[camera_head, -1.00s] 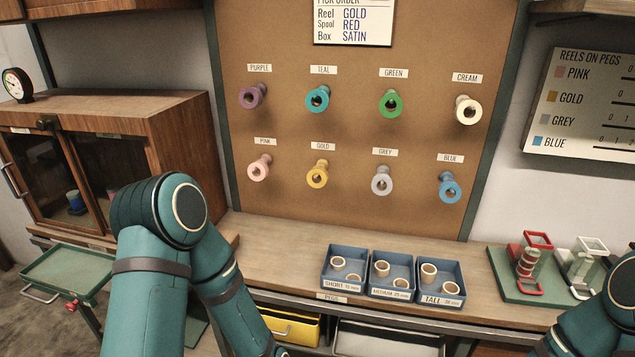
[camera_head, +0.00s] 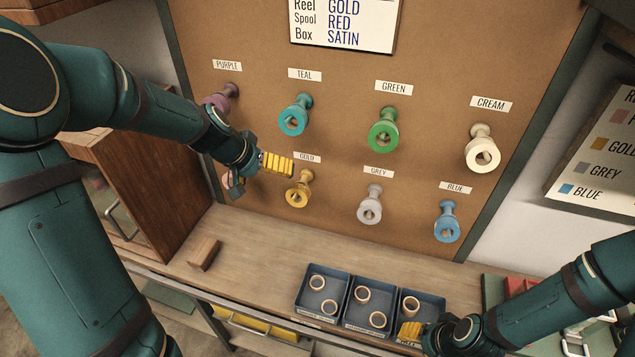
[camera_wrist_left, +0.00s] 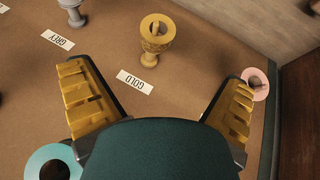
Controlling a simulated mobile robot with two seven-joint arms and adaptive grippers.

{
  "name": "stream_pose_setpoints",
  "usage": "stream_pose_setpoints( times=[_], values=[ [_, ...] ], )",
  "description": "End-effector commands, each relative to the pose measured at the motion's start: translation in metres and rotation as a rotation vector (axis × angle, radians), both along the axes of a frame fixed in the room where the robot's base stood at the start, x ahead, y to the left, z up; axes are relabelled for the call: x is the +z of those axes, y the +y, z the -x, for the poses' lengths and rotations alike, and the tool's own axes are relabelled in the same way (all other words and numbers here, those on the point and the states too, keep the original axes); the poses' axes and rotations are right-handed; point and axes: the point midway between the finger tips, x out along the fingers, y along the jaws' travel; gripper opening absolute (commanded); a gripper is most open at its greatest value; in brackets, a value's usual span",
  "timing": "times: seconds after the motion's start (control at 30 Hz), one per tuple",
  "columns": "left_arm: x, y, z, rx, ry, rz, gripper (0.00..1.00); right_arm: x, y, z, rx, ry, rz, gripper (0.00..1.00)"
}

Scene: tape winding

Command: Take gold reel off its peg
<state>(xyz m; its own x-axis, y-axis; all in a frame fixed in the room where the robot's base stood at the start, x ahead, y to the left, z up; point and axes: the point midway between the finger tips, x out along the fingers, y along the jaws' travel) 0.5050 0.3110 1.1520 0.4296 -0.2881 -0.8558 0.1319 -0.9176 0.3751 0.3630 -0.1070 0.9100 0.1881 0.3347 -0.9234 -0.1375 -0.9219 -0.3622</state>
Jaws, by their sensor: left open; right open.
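The gold reel (camera_head: 298,192) sits on its peg in the lower row of the brown pegboard (camera_head: 345,150), under the GOLD label. In the left wrist view the gold reel (camera_wrist_left: 156,34) stands out from the board, ahead of and between my two fingers. My left gripper (camera_head: 275,163) is open and empty, just up and left of the reel in the head view, apart from it. In the left wrist view its yellow finger pads (camera_wrist_left: 160,105) are spread wide.
Neighbouring reels hang close: pink (camera_wrist_left: 255,84), teal (camera_head: 293,118) and grey (camera_head: 370,208). A small wooden block (camera_head: 204,252) lies on the bench at left. A wooden cabinet (camera_head: 140,190) stands left of the board.

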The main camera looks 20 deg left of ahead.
Motion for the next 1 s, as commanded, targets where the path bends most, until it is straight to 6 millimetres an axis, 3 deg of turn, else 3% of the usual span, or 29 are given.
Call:
stream_pose_setpoints(
  times=[0.2,0.6,0.87,1.0],
  values=[
    [-0.006,-0.002,-0.003,-0.001,0.002,0.0,1.0,-0.001,0.0,0.0,0.001,0.0,0.0,0.47],
    [-0.065,-0.022,-0.032,-0.001,0.003,0.0,1.0,-0.01,0.001,0.0,0.0,-0.001,0.001,0.47],
    [-0.079,-0.025,-0.04,0.0,0.001,-0.001,1.0,-0.011,0.001,-0.001,0.0,-0.001,0.002,0.47],
    [-0.096,-0.029,-0.049,-0.001,0.004,0.001,1.0,-0.01,0.001,-0.001,0.0,-0.001,0.001,0.47]
  ],
)
